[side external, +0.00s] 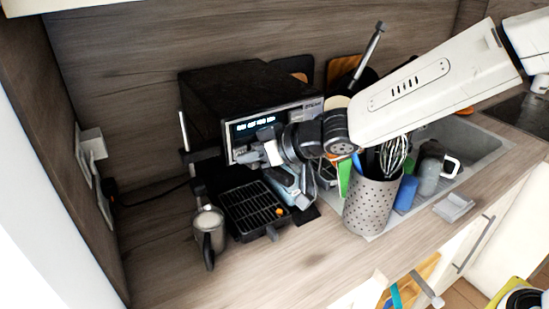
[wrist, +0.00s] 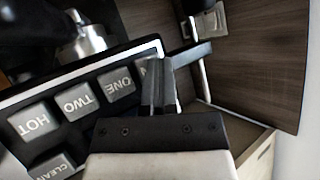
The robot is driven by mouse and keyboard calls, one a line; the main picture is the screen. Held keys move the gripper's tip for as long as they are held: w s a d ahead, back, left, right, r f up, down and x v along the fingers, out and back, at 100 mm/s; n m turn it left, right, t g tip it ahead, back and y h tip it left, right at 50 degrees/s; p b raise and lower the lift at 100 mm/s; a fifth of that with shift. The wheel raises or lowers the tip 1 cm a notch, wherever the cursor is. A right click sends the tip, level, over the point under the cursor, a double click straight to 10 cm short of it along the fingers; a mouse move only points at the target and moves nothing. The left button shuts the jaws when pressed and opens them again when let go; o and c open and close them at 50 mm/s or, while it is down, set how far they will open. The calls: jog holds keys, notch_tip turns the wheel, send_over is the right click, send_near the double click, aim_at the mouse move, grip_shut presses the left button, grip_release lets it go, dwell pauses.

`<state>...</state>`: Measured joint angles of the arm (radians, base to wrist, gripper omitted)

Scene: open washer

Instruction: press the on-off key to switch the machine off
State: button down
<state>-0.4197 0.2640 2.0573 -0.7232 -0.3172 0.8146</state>
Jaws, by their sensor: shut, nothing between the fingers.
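The coffee machine (side external: 222,88) is a black box with a lit display (side external: 252,126) on its silver front, standing on the counter in the side view. In the wrist view its panel has a row of grey keys: HOT (wrist: 34,122), TWO (wrist: 80,101) and ONE (wrist: 121,84), with CLEAN (wrist: 51,166) below. A further key beside ONE is mostly hidden by my fingers; its label cannot be read. My gripper (wrist: 154,65) is shut and empty, its tips at that end of the row. Contact cannot be told. In the side view my gripper (side external: 264,151) is at the machine's front.
A drip tray (side external: 255,207) lies below my gripper, with a metal jug (side external: 208,221) at its left. A perforated utensil holder (side external: 371,203) stands close below my arm. A sink (side external: 482,147) with cups is at the right. The front left counter is clear.

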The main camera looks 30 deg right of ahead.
jog(key=shift+s, duration=0.5)
dwell(0.5)
jog(key=shift+s, duration=2.95)
jog(key=s+d+f+m+g+h, duration=0.1)
jog(key=d+f+h, duration=0.2)
jog(key=d, duration=0.4)
jog(key=s+d+f+m+g+h, duration=0.1)
jog(key=d+f+m+h, duration=0.1)
jog(key=d+f, duration=0.35)
jog(key=s+d+f+m+g+h, duration=0.1)
jog(key=s+d+f+g, duration=0.3)
jog(key=s+d, duration=0.6)
jog(key=d+g+h, duration=0.1)
jog(key=d, duration=0.1)
jog(key=shift+d+f+m+h, duration=0.15)
jog(key=shift+d+m+h, duration=0.15)
jog(key=shift+m, duration=0.1)
